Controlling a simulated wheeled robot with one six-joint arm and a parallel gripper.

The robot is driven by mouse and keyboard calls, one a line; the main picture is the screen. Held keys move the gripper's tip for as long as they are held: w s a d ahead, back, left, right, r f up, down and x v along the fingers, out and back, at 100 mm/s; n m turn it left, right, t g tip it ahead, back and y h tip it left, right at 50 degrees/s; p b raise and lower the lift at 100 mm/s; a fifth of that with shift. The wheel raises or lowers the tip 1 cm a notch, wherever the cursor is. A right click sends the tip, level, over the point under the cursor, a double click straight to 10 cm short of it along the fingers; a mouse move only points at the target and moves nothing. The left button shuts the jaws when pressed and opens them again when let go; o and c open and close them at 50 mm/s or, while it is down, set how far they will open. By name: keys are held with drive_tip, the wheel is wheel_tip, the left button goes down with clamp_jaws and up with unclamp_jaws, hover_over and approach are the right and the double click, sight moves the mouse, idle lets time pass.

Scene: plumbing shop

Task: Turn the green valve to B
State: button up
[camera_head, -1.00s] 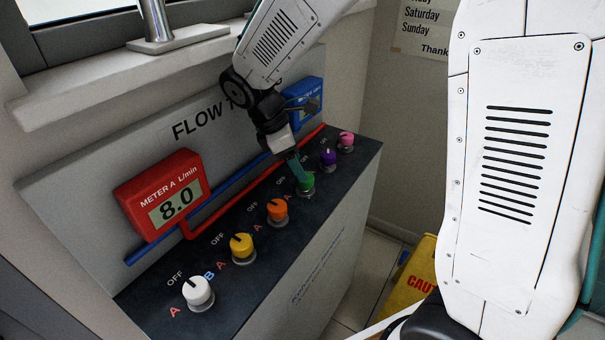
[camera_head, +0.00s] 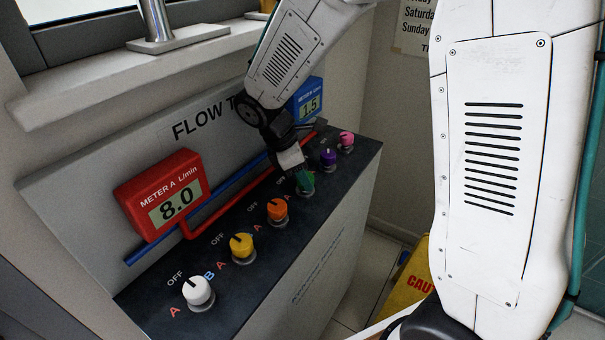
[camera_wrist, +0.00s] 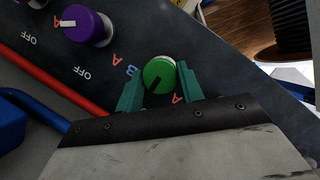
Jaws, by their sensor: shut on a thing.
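The green valve (camera_wrist: 158,75) is a round knob on the dark top of the panel, and it also shows in the head view (camera_head: 305,186). My gripper (camera_wrist: 160,88) has its teal fingers on either side of the knob, shut on it. A dark pointer mark on the knob points to the lower left in the wrist view, between a blue B (camera_wrist: 132,71) at the left and a red A (camera_wrist: 177,98) at the lower right. The panel's surface below the knob in that view is hidden by my gripper.
The purple knob (camera_head: 327,158) is close beside the green one, with the pink knob (camera_head: 346,140) beyond. Orange (camera_head: 277,210), yellow (camera_head: 241,247) and white (camera_head: 198,292) knobs stand nearer. The red meter (camera_head: 162,195) reads 8.0; the blue meter (camera_head: 308,98) shows 1.5.

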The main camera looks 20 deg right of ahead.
drive_tip(key=shift+m, duration=0.4)
drive_tip(key=m+g, duration=0.1)
drive_tip(key=m, duration=0.1)
drive_tip(key=m+g+y, duration=0.1)
drive_tip(key=m, duration=0.2)
drive_tip(key=shift+w+d+m, duration=0.1)
drive_tip(key=shift+w+m, duration=0.1)
drive_tip(key=shift+m, duration=0.1)
drive_tip(key=m+y, duration=0.1)
drive_tip(key=m, duration=0.1)
drive_tip(key=m+g, duration=0.1)
drive_tip(key=m, duration=0.2)
drive_tip(key=shift+d+y, duration=0.1)
drive_tip(key=shift+y, duration=0.3)
drive_tip(key=shift+m, duration=0.4)
drive_tip(key=o, duration=1)
drive_tip(key=shift+r, duration=0.15)
